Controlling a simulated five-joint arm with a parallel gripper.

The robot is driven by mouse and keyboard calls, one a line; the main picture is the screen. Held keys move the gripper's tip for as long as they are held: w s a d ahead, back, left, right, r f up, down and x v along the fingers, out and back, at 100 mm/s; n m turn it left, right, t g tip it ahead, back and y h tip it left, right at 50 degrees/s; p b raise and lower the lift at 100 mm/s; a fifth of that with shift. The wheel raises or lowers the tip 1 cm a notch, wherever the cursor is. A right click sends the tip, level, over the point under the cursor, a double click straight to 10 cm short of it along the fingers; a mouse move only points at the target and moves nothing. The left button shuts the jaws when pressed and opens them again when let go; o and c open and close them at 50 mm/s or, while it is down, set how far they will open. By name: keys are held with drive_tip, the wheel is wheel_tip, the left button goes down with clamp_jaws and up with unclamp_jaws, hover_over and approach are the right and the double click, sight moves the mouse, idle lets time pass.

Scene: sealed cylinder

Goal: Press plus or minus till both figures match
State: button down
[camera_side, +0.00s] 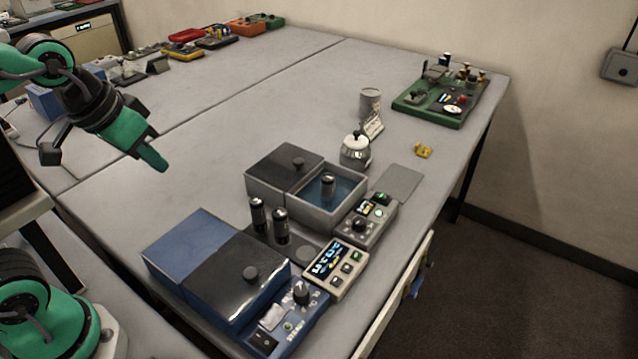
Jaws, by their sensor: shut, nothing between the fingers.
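A beige control box (350,285) stands near the table's right edge. Its dark screen (325,261) shows bright blue-white and yellowish figures, too small to read, so I cannot tell whether they match. Several small dark buttons (346,268) line its right side; their plus or minus marks are not legible. My gripper (157,160) is at the upper left, above the table, green and dark, with its fingers shut and empty. It is well apart from the beige box, up and to the left of it.
A blue box (195,248) with a dark lid and a knobbed panel (300,292) stands left of the beige box. Dark cylinders (258,213), a grey-walled container (330,208) and a grey knob box (366,225) surround it. The table's left middle is clear.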

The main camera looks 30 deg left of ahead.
drive_tip(key=w+d+g, duration=0.2)
drive_tip(key=w+d, duration=0.4)
drive_tip(key=g, duration=0.3)
hover_over(336, 280)
wheel_tip(336, 280, down, 8)
drive_tip(key=shift+f, duration=0.2)
wheel_tip(336, 280, down, 14)
drive_tip(key=shift+r, duration=0.1)
idle(0.7)
